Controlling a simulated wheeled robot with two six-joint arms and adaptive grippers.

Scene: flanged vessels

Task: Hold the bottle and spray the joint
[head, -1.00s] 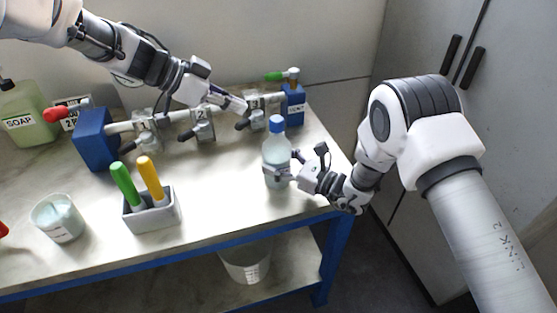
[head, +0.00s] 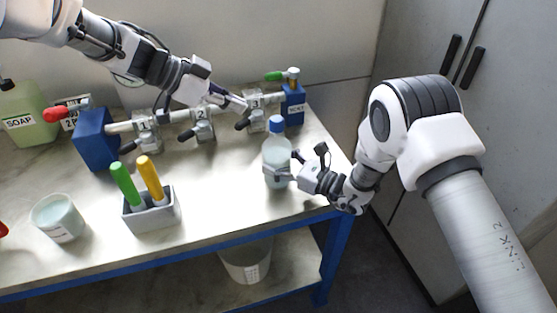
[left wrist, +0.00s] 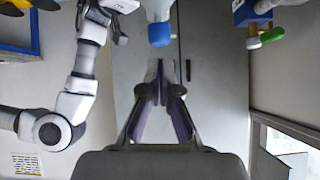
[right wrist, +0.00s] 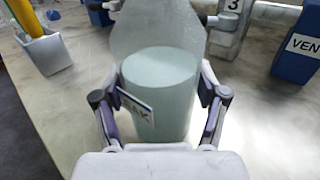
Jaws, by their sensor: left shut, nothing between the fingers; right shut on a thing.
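A clear bottle (head: 277,158) with a blue cap stands on the bench near its right end. My right gripper (head: 284,174) is shut around the bottle's body. In the right wrist view the bottle (right wrist: 160,90) fills the space between the fingers, with a partly hidden label. A pipe with numbered clamped joints runs along the back; joint 2 (head: 203,125) is in the middle and joint 3 (head: 256,112) is to its right. My left gripper (head: 240,103) is shut and empty, just beside joint 3. In the left wrist view the closed fingers (left wrist: 165,75) point toward the blue cap (left wrist: 159,34).
A blue block labelled VENT (head: 293,104) with a green-handled valve stands at the right pipe end. A grey holder (head: 152,215) has green and yellow tools. A cup (head: 58,220), a soap bottle (head: 27,118) and a red-handled valve (head: 62,114) are at left.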

